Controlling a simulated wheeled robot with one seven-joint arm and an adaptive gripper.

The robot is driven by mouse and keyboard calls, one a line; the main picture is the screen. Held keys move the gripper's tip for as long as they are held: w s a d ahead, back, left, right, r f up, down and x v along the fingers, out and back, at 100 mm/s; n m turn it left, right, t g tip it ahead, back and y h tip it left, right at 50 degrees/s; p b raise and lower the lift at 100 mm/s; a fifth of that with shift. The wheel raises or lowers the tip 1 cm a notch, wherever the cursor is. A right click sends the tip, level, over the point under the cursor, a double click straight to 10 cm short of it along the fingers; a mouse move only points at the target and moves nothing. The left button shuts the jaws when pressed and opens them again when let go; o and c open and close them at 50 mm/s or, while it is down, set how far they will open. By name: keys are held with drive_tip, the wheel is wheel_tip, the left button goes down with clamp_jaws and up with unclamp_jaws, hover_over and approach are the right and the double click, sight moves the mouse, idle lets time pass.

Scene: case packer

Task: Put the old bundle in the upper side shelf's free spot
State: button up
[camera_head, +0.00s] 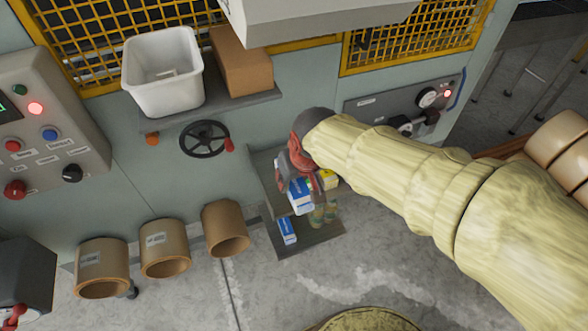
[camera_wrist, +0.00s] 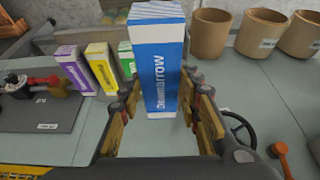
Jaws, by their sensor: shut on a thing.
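My gripper (camera_head: 297,160) is shut on a blue-and-white bundle (camera_head: 300,196), at the upper side shelf (camera_head: 275,190). In the wrist view my gripper (camera_wrist: 163,98) has a finger on each side of the upright blue bundle (camera_wrist: 158,62). A green bundle (camera_wrist: 126,56), a yellow bundle (camera_wrist: 102,66) and a purple bundle (camera_wrist: 74,68) stand in a row to its left. The yellow one (camera_head: 328,180) also shows in the head view. I cannot tell whether the held bundle touches the shelf. The free spot is hidden.
A lower shelf (camera_head: 310,243) holds another blue-and-white bundle (camera_head: 286,230). A handwheel (camera_head: 205,139) and a ledge with a white bin (camera_head: 163,72) and a cardboard box (camera_head: 240,62) are to the left. Brown tubes (camera_head: 225,228) stick out below. A panel (camera_head: 375,105) is at right.

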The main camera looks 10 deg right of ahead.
drive_tip(key=w+f, duration=0.1)
drive_tip(key=w, duration=0.1)
drive_tip(key=w+a+f+b, duration=0.1)
drive_tip(key=w, duration=0.2)
drive_tip(key=w+f+b, duration=0.1)
drive_tip(key=w+f, duration=0.1)
drive_tip(key=shift+w+a, duration=0.15)
drive_tip(key=shift+w, duration=0.25)
drive_tip(key=w+f, duration=0.1)
drive_tip(key=w+f+b, duration=0.1)
drive_tip(key=f, duration=0.1)
drive_tip(key=w+f, duration=0.1)
drive_tip(key=w, duration=0.1)
drive_tip(key=shift+a+f, duration=0.3)
drive_tip(key=shift+a, duration=0.1)
drive_tip(key=f, duration=0.1)
drive_tip(key=f+b, duration=0.1)
drive_tip(key=f, duration=0.1)
drive_tip(key=shift+w+f+b, duration=0.3)
drive_tip(key=shift+f+b, duration=0.05)
drive_tip(key=shift+f, duration=0.1)
drive_tip(key=shift+f, duration=0.4)
drive_tip(key=shift+f+b, duration=0.2)
drive_tip(key=shift+b, duration=0.1)
